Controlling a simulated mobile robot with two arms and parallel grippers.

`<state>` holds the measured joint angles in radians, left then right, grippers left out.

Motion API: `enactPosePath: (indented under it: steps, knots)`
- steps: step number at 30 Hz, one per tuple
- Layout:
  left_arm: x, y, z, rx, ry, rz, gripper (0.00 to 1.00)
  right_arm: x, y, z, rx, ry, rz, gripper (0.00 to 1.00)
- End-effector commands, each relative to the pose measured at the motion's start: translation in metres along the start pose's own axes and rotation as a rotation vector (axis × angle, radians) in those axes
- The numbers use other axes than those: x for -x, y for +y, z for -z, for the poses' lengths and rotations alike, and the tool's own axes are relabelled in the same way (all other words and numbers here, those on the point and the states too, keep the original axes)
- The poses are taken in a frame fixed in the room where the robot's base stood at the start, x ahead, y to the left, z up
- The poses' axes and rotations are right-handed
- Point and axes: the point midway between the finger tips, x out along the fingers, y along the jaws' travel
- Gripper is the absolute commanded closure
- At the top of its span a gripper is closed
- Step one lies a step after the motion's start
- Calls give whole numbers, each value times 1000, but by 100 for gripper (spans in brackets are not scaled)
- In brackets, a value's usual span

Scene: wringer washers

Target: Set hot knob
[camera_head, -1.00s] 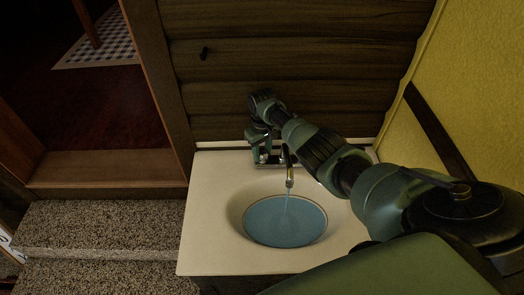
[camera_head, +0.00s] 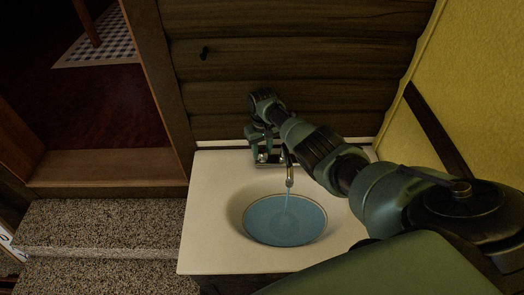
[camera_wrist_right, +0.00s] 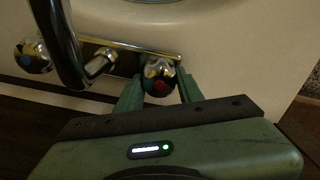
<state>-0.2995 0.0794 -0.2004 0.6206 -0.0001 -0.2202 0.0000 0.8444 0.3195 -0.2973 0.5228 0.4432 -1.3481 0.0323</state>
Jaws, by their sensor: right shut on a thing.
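The hot knob (camera_wrist_right: 160,78) is a chrome knob with a red mark at the right end of the faucet plate in the right wrist view. My right gripper (camera_wrist_right: 158,92) has its green fingers on either side of this knob and is shut on it. In the head view my right gripper (camera_head: 261,147) is at the left part of the faucet, behind the basin, and largely hides the knob. The cold knob (camera_wrist_right: 33,56) with a blue mark is at the other end of the plate. The chrome spout (camera_head: 290,176) pours a stream of water. My left gripper is not in view.
The white sink (camera_head: 210,225) holds bluish water (camera_head: 285,220) in its round basin. A dark wooden wall (camera_head: 300,60) stands close behind it, and a yellow wall (camera_head: 480,90) is to the right. Speckled steps (camera_head: 100,228) and a doorway are to the left.

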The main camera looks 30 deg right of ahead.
Motion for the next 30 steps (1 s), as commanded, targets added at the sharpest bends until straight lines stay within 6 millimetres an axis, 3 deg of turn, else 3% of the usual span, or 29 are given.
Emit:
enactPosePath:
  steps: [25, 26, 27, 30]
  knots:
    - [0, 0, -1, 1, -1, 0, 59, 0, 0, 0, 0, -1, 1, 100]
    - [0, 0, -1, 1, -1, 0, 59, 0, 0, 0, 0, -1, 1, 55]
    - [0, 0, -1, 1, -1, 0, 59, 0, 0, 0, 0, -1, 1, 44]
    - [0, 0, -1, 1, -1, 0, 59, 0, 0, 0, 0, -1, 0, 43]
